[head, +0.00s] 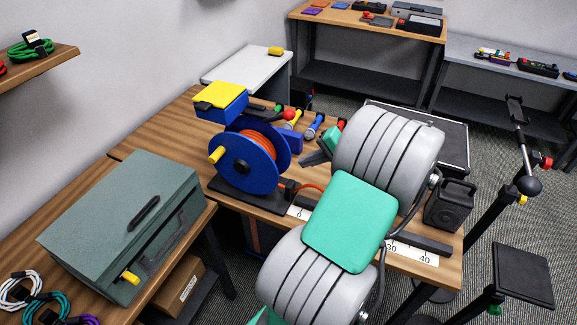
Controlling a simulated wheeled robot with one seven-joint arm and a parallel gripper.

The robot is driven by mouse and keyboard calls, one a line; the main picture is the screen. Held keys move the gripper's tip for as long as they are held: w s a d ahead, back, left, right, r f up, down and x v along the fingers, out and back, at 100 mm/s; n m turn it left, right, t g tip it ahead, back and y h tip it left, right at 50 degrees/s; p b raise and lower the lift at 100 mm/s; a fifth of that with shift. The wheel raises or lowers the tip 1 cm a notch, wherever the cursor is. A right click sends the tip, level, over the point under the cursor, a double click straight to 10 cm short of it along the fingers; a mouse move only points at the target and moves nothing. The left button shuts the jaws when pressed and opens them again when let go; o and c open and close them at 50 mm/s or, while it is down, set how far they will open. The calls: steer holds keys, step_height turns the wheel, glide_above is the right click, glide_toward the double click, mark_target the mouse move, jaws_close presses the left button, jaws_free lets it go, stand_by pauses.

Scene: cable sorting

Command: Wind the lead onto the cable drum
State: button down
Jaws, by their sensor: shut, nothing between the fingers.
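The cable drum (279,175) is blue, with orange cable (266,138) wound around its core. It stands upright on a dark base (243,196) on the wooden bench. A yellow crank handle (216,155) sticks out at its left. A short piece of orange-red lead (310,186) runs from near the base to the right and disappears behind my arm. My own arm hides the rest of the lead and part of the bench.
A blue box with a yellow lid (223,89) stands behind the drum. Several coloured connectors lie at the back of the bench, including a blue one (314,126). A number strip (412,252) runs along the front edge. A grey-green case (120,215) is at left, a black speaker (450,206) at right.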

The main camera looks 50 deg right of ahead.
steer(key=p+x, duration=0.1)
steer(key=x, duration=1.2)
steer(key=shift+p, duration=0.4)
steer(key=shift+w+f, duration=0.15)
